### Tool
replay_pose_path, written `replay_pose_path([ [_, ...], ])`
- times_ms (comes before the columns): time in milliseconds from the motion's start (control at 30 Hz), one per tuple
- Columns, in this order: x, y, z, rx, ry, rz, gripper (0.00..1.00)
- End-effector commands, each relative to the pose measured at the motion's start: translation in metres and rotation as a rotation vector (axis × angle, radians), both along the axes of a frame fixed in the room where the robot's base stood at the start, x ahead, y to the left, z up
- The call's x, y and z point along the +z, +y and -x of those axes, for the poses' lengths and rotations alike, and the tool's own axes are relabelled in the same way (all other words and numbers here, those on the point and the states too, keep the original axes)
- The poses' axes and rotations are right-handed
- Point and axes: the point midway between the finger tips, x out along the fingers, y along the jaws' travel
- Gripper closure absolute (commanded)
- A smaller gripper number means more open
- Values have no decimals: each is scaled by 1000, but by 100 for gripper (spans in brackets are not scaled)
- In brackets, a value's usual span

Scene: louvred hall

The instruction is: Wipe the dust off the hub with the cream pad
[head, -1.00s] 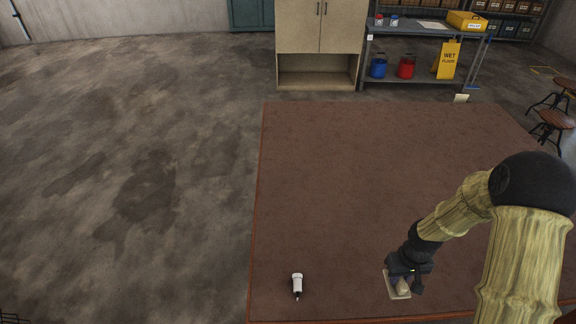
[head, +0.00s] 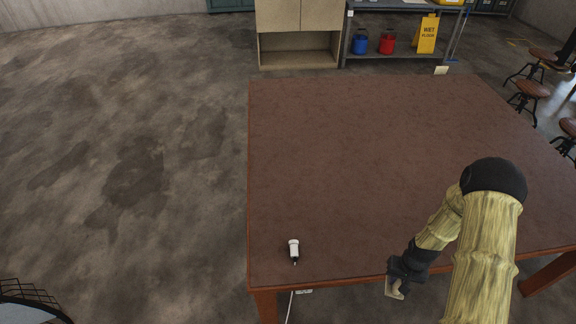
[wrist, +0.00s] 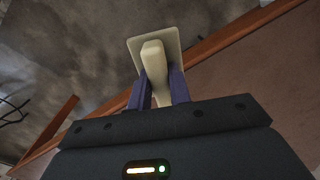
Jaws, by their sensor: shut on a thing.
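My gripper (head: 400,272) is shut on the handle of a cream pad (head: 395,287) at the table's front edge. In the wrist view my gripper's fingers (wrist: 158,92) hold the pale handle, with the flat pad (wrist: 172,42) beyond it. The pad shows against the floor, off the table top in the picture; its height is hard to tell. I cannot clearly pick out a hub or any dust. A small white thing with a cable (head: 303,291) shows just below the front edge, mostly hidden; I cannot tell what it is.
The brown table (head: 350,170) is bare but for a small white and black cylinder (head: 294,248) near its front left. Several stools (head: 530,90) stand at the right. A shelf with blue and red buckets (head: 387,43) stands behind. The floor at left is open.

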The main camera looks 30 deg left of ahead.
Motion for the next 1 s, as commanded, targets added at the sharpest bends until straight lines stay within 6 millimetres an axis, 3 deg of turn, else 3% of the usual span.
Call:
replay_pose_path([
  [300, -117, -44, 18, -177, -4, 25, 99],
  [500, -162, -52, 21, -207, -8, 32, 99],
  [633, -171, -55, 21, -215, -9, 33, 99],
  [1000, -169, -52, 22, -209, -8, 33, 99],
])
